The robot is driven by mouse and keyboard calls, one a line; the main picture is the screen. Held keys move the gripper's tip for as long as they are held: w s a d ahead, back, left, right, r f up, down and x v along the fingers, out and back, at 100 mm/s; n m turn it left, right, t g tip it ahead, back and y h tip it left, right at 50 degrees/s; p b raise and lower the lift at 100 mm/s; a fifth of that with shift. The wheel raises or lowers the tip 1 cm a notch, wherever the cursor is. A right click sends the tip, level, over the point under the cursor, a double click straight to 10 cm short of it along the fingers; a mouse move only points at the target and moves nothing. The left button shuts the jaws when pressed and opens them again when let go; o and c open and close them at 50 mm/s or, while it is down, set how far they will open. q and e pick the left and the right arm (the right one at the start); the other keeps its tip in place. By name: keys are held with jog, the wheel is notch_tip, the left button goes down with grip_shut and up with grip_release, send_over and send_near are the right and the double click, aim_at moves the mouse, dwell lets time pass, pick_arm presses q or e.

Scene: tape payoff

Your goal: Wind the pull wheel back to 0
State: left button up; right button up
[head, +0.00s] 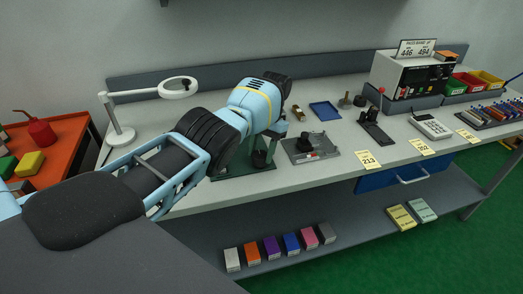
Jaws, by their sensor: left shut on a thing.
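My left arm reaches in from the left in the head view, over the front of the workbench. Its gripper (270,136) is over a small fixture with a dark green base (247,187), and its fingers are mostly hidden by my wrist. Dark round parts of the fixture (261,158) show just below the hand; the pull wheel seems to be here, but its marks and the 0 cannot be read. The gripper is shut on a part of this fixture, seemingly the pull wheel. My right gripper is not in view.
A grey plate with a black device (305,146) stands close to the right. A blue tray (324,111), a black lever device (375,125) and a calculator-like unit (430,125) are farther right. A white magnifier lamp (178,88) stands behind my arm. Colored boxes sit on the lower shelf (350,237).

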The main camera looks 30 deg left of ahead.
pick_arm(q)
jog(key=o, duration=1)
jog(key=shift+r, duration=0.1)
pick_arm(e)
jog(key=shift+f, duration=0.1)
pick_arm(q)
jog(key=b+v, duration=0.3)
jog(key=v, duration=0.4)
jog(key=shift+r, duration=0.3)
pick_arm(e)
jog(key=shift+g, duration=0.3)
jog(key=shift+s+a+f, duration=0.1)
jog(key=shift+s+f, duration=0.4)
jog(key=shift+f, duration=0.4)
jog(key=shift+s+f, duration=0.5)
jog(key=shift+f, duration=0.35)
pick_arm(q)
jog(key=shift+w, duration=0.1)
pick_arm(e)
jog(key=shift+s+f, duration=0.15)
